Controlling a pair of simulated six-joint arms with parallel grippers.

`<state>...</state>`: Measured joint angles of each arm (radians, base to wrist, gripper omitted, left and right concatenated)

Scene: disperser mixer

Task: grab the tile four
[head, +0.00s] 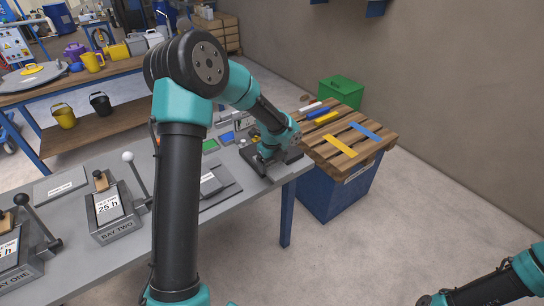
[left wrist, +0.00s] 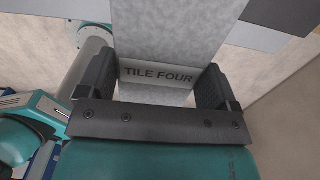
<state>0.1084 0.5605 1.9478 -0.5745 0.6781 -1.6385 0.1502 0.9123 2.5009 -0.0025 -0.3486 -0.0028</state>
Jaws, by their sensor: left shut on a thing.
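Tile four (left wrist: 165,35) is a pale grey, speckled slab with "TILE FOUR" printed on its near end in the left wrist view. My left gripper (left wrist: 156,82) has one dark finger on each side of this labelled end and is shut on it. In the head view the left gripper (head: 268,160) is over the far right end of the grey bench. I cannot clearly make out the tile there. Only part of my right arm shows at the bottom right; its gripper is out of view.
The grey bench (head: 75,270) carries the bay two block (head: 112,212), with levers beside it. A wooden pallet top (head: 345,160) with coloured strips sits on a blue bin (head: 335,195) to the right. A green bin (head: 341,92) stands behind. The floor at right is clear.

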